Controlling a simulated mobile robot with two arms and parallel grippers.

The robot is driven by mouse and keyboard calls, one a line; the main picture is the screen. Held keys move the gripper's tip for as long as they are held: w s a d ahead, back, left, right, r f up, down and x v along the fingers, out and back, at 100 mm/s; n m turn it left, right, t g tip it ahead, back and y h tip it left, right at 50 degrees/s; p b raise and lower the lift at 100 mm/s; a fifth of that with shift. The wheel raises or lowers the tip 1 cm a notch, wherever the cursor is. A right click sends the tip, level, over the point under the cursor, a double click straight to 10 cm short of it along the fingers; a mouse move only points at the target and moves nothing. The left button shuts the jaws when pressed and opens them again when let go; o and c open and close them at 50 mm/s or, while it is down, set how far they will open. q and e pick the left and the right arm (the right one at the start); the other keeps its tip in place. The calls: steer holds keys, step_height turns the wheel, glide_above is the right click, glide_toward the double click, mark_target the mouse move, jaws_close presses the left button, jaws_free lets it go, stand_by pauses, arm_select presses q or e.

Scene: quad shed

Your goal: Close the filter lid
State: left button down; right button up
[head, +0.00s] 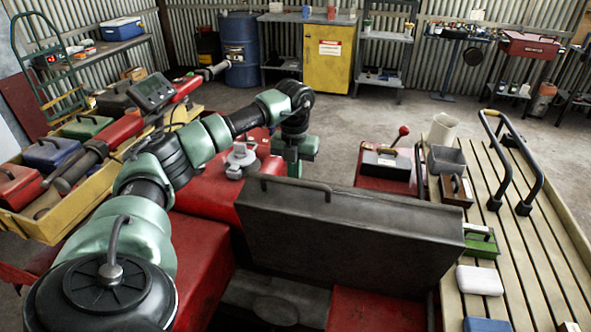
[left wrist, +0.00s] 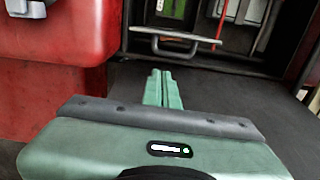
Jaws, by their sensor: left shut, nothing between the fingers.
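The filter lid (head: 350,235), a wide dark grey panel, stands raised and tilted on the red quad body in the head view. A bar handle (head: 295,186) is near the left of its upper edge. A dark recess (head: 270,300) shows in front of it. My left gripper (head: 293,165) is beyond the lid's upper left edge; its fingertips are hidden there. In the left wrist view my left gripper (left wrist: 162,86) is shut and empty, over a dark surface. A bar handle (left wrist: 175,47) lies ahead of the fingertips. I cannot tell whether they touch anything. My right gripper is not in view.
A slatted rack (head: 530,240) on the right holds boxes and a black tubular handle (head: 520,165). A red-knobbed lever (head: 401,133) stands behind the lid. A yellow tray (head: 50,225) with toolboxes is at left. Open floor (head: 350,115) lies beyond the quad.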

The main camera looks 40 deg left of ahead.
arm_select(q)
step_height(320, 180, down, 7)
steer(key=p, duration=0.1)
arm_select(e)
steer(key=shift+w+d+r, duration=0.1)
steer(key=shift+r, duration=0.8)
arm_select(q)
steer(key=shift+w+r, duration=0.1)
